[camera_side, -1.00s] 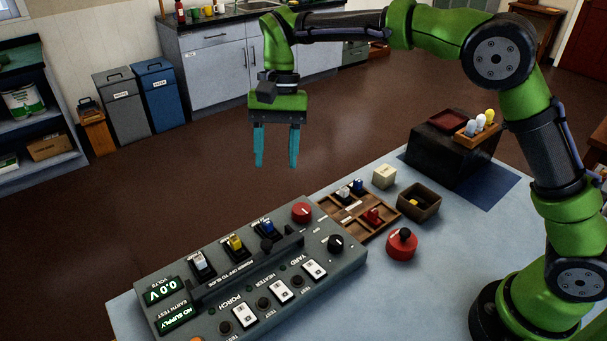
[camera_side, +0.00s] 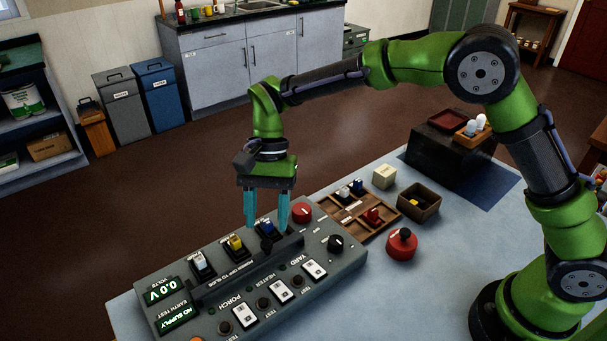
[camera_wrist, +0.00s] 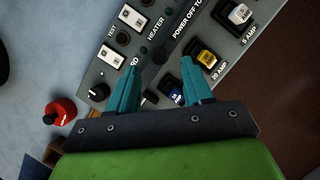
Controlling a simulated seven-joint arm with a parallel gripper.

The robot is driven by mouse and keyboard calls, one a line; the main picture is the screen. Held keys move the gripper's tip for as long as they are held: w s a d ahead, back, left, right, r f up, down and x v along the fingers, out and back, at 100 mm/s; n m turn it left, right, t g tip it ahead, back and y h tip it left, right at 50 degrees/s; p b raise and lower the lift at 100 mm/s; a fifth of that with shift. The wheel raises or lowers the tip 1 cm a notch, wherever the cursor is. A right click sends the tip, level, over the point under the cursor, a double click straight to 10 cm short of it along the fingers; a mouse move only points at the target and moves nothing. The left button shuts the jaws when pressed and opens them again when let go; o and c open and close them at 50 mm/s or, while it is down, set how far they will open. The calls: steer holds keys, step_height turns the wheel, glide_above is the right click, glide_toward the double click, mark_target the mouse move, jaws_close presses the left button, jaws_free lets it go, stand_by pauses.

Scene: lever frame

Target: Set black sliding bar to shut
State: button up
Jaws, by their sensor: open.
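The black sliding bar (camera_side: 240,267) lies lengthwise along the grey control panel (camera_side: 345,272), between the row of coloured switches and the row of white rocker switches. A dark round knob stands on the bar near its right part. My gripper (camera_side: 267,224) is open and empty, pointing down, with its teal fingertips above the panel near the knob and blue switch. In the wrist view my gripper (camera_wrist: 157,66) has its two fingers apart over the panel, with the dark knob between them. Whether the fingers touch the bar cannot be told; part of it is hidden there.
White, yellow and blue switches (camera_side: 236,244) line the panel's far side. A red button (camera_side: 302,212) sits near its far right corner. A wooden tray (camera_side: 351,228), a red knobbed base (camera_side: 402,245) and a small open box (camera_side: 419,202) stand on the table at right.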

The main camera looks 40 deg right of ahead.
mark_target(266, 242)
steer(key=shift+x, duration=1.9)
jaws_close()
